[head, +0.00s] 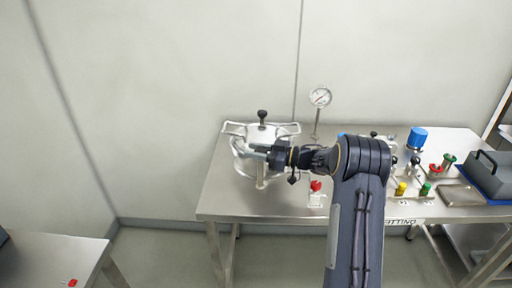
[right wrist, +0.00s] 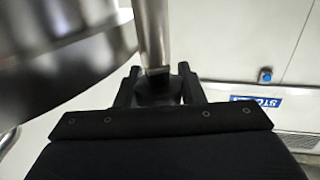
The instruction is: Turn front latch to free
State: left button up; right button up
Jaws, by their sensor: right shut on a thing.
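The steel reactor vessel (head: 241,165) stands on the left part of the steel table, with a domed lid, a black knob on top and side handles. The front latch is a pale metal bar (head: 261,178) on the vessel's front side, pointing down. In the right wrist view the latch bar (right wrist: 152,35) runs down between my fingers. My right gripper (head: 257,151) reaches the vessel's front from the right and is shut on the bar; it also shows in the right wrist view (right wrist: 157,78). The jaws hide part of the latch. My left gripper is not in view.
A red-topped fitting (head: 316,187) is near the table's front edge. Blue (head: 416,137), yellow (head: 401,189) and green parts and a grey case (head: 491,173) fill the right side. Another table (head: 45,262) is at lower left.

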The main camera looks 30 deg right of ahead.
jog(key=n+g+y, duration=0.1)
jog(key=g, duration=0.1)
jog(key=n+g+y, duration=0.2)
jog(key=shift+s+a, duration=0.1)
jog(key=shift+s, duration=0.05)
jog(key=shift+s+a+r+n+g+y+p, duration=0.15)
jog(key=shift+n+g+y, duration=0.2)
jog(key=shift+n+g, duration=0.45)
jog(key=shift+s+d+f+n+g+y+p, duration=0.15)
jog(key=shift+n+g+y, duration=0.3)
jog(key=shift+g, duration=0.55)
jog(key=shift+w+a+r+n, duration=0.1)
jog(key=shift+r+n, duration=0.05)
jog(key=shift+n, duration=0.1)
jog(key=o, duration=1)
